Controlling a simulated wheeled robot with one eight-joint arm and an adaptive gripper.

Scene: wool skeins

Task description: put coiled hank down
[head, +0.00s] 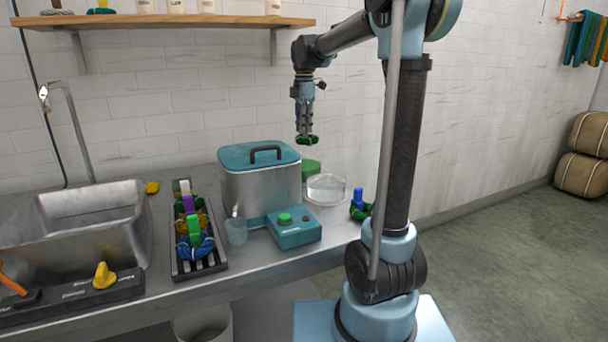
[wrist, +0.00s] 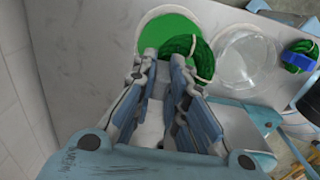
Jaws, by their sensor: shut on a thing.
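My gripper (head: 304,128) is shut on a dark green coiled hank (head: 307,140) and holds it in the air above the steel counter. In the wrist view, the hank (wrist: 196,47) bends out to the right of the fingertips (wrist: 163,56), with a pale tie showing; part of it is hidden by the fingers. Below it is a round bright green surface with a pale rim (wrist: 172,28), partly covered from sight by the hank. In the head view this green round (head: 311,166) sits just behind and right of the lidded pot.
A clear round dish (head: 328,190) stands beside the green round. Right of it is a dark green hank with a blue band (head: 359,206). The teal-lidded steel pot (head: 262,185), a teal control box (head: 294,230) and a rack of hanks (head: 180,268) stand left of it.

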